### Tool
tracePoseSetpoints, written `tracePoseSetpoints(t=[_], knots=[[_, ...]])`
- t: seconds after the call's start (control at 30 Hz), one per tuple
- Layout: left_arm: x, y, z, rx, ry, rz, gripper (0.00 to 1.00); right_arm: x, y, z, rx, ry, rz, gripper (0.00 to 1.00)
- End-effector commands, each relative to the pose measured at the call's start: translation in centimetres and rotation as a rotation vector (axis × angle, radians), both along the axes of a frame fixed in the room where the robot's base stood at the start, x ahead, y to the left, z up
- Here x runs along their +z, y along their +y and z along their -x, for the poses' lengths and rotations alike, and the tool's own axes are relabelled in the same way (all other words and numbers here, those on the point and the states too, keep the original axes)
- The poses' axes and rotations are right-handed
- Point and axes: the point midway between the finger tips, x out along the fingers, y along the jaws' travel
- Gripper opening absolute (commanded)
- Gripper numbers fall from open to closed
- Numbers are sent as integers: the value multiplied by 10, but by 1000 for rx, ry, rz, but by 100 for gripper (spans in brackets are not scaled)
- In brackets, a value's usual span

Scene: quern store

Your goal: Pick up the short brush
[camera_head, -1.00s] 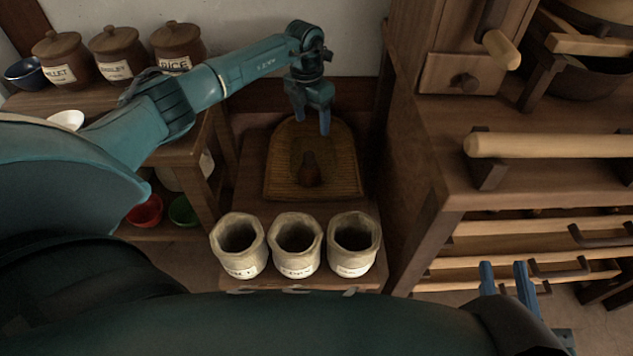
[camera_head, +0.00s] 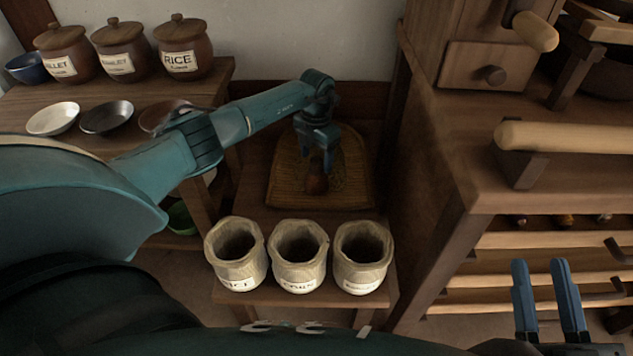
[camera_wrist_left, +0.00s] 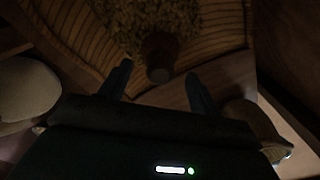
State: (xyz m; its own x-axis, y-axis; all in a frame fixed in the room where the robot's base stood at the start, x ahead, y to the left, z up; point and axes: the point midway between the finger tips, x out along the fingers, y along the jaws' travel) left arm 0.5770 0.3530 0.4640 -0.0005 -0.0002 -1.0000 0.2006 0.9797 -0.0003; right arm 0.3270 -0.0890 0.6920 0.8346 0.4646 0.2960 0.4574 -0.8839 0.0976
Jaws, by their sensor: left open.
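The short brush appears to be the small reddish-brown object (camera_head: 316,184) standing on a woven winnowing tray (camera_head: 282,193) at the centre of the head view. Its round brown end (camera_wrist_left: 159,58) shows in the left wrist view, with pale grain behind it. My left gripper (camera_head: 317,165) is open at the brush, partly covering its upper part in the head view. In the left wrist view, the brush end lies between the two fingers of the left gripper (camera_wrist_left: 158,72), with gaps on both sides. My right gripper (camera_head: 542,264) is open and empty at the lower right.
A shelf with lidded jars (camera_head: 183,48) and small bowls (camera_head: 106,117) is at left. A wooden bench (camera_head: 480,190) with a mill stands close at right.

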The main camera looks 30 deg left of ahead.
Motion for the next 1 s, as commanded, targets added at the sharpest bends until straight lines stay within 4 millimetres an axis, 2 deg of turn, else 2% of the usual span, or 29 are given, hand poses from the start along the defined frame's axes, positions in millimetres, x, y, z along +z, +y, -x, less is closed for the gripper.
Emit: tracePoseSetpoints(t=[0.03, 0.13, 0.43, 1.0], knots=[[-14, -1, 0, 1, 1, 1, 63, 5, -1, -4, 0, -63, 7, 30], [-23, 0, 0, 1, 0, 0, 63, 13, -2, -6, 0, -119, 12, 30], [-26, 0, 0, 0, -1, 0, 63, 20, -3, -6, 0, -149, 14, 30], [-26, 0, 0, 1, 0, -1, 17, 20, -3, -6, 0, -148, 15, 30]])
